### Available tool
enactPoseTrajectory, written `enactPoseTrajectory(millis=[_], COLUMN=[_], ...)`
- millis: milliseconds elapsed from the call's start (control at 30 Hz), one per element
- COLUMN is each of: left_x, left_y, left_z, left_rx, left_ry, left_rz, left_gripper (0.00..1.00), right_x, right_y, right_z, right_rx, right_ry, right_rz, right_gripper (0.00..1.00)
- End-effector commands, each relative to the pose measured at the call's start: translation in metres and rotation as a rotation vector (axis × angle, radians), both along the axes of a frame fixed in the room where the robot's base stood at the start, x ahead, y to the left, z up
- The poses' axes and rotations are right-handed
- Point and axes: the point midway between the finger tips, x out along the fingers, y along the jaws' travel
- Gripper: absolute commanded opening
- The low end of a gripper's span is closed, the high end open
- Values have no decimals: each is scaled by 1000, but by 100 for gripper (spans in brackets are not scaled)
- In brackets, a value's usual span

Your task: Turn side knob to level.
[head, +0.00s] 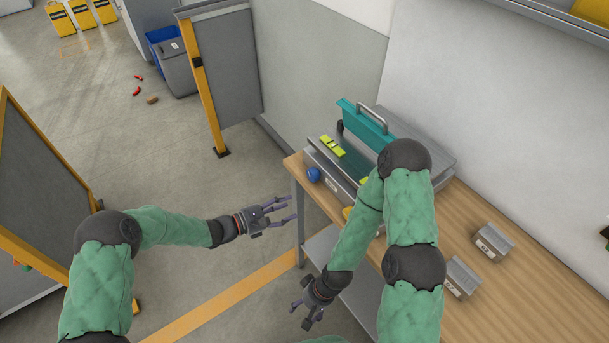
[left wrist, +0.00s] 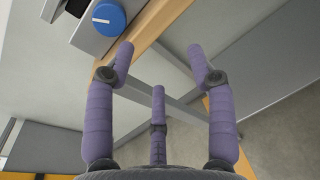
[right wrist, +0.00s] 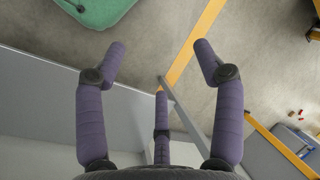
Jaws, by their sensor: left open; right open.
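The blue side knob (head: 313,174) is on the near left end of a grey device (head: 335,178) on the wooden table. In the left wrist view the knob (left wrist: 108,18) is round and has a short white mark on its face. A yellow-green level (head: 333,145) lies on the device; its bubble is too small to read. My left gripper (head: 284,210) is open and empty, off the table's left end, apart from the knob. My right gripper (head: 303,306) is open and empty in front of the table, low by its shelf.
A teal lid with a handle (head: 371,118) stands raised on the device. Two small grey blocks (head: 492,241) sit on the table (head: 508,287) to the right. My right forearm hides part of the device. The floor left of the table is clear near my left gripper.

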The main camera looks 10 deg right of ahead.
Motion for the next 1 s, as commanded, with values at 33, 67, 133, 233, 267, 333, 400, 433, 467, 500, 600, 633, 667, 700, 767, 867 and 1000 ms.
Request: enactPoseTrajectory(millis=[33,67,133,233,267,333,400,433,467,500,600,633,667,700,767,867,1000], left_x=[11,16,25,31,32,34,37,38,40,43,49,50,52,55,58,62,66], left_y=[-1,-1,-1,-3,-4,-10,-19,-24,-29,-35,-53,-58,-63,-69,-78,-89,-98], left_z=[16,24,37,44,45,44,43,43,43,43,43,43,43,42,43,43,43], left_rx=[-49,-75,-119,-145,-148,-148,-147,-147,-148,-146,-147,-146,-146,-145,-145,-145,-145], left_ry=[-14,-21,-33,-41,-42,-42,-42,-41,-42,-43,-42,-43,-42,-41,-43,-42,-40], left_rz=[28,44,69,85,87,87,84,84,84,83,83,83,83,84,83,84,86], left_gripper=[55,55,55,55,55,55,55,55,55,55,55,55,55,55,55,55,55], right_x=[0,0,1,2,2,2,2,2,2,2,2,2,2,2,2,2,2], right_y=[-5,-8,-13,-15,-16,-15,-15,-15,-15,-15,-15,-15,-15,-15,-15,-15,-15], right_z=[2,2,2,1,1,-1,-3,-4,-5,-7,-10,-11,-12,-13,-15,-17,-19], right_rx=[-9,-15,-24,-30,-31,-31,-31,-31,-31,-30,-30,-30,-30,-30,-30,-30,-30], right_ry=[-5,-7,-13,-17,-19,-19,-18,-18,-19,-19,-19,-19,-19,-19,-19,-19,-19], right_rz=[-47,-70,-109,-131,-132,-132,-131,-131,-130,-130,-129,-129,-129,-129,-129,-128,-128], right_gripper=[69,69,69,69,69,69,69,69,69,69,69,69,69,69,69,69,69])
